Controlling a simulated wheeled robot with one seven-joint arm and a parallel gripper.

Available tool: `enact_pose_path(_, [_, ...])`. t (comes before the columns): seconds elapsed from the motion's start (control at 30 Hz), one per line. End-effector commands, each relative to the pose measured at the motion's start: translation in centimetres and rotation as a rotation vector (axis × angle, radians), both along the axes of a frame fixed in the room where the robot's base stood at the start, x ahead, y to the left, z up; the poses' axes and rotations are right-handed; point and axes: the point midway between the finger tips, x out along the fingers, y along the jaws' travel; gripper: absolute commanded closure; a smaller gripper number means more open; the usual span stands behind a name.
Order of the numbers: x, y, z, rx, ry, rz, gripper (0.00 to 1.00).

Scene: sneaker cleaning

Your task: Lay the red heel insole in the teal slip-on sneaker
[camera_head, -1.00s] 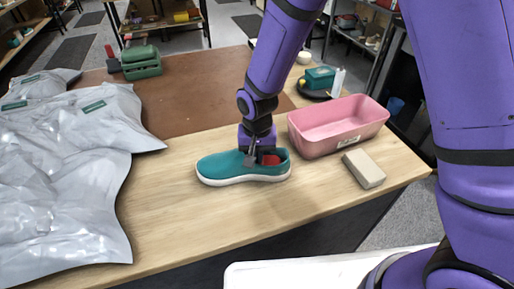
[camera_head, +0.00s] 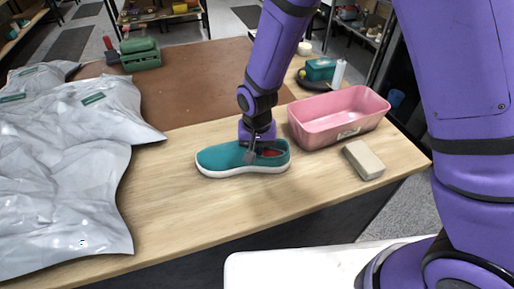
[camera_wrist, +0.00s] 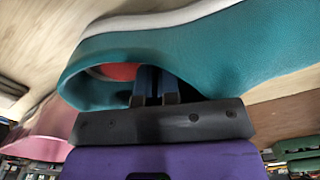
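The teal slip-on sneaker (camera_head: 226,157) stands upright on the wooden table, toe to the left, white sole down. The red heel insole (camera_head: 271,153) shows inside its opening, toward the heel. In the wrist view the red insole (camera_wrist: 120,71) shows partly, beyond the collar of the teal sneaker (camera_wrist: 205,62). My gripper (camera_head: 249,155) points down at the sneaker's opening, just left of the visible red. In the wrist view my gripper's fingers (camera_wrist: 156,80) are close together beside the red, their tips partly hidden. I cannot tell whether they pinch the insole's edge.
A pink tub (camera_head: 340,120) stands right of the sneaker, with a beige block (camera_head: 363,160) in front of it. Grey plastic bags (camera_head: 65,190) cover the table's left side. A brown mat (camera_head: 195,85) lies behind. The table in front of the sneaker is clear.

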Motion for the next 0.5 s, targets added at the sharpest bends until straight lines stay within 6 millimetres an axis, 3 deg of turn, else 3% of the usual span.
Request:
enact_pose_path(0.4, [0.0,0.0,-0.72,0.0,0.0,0.0,1.0])
enact_pose_path(0.5, [0.0,0.0,-0.7,0.0,0.0,0.0,0.79])
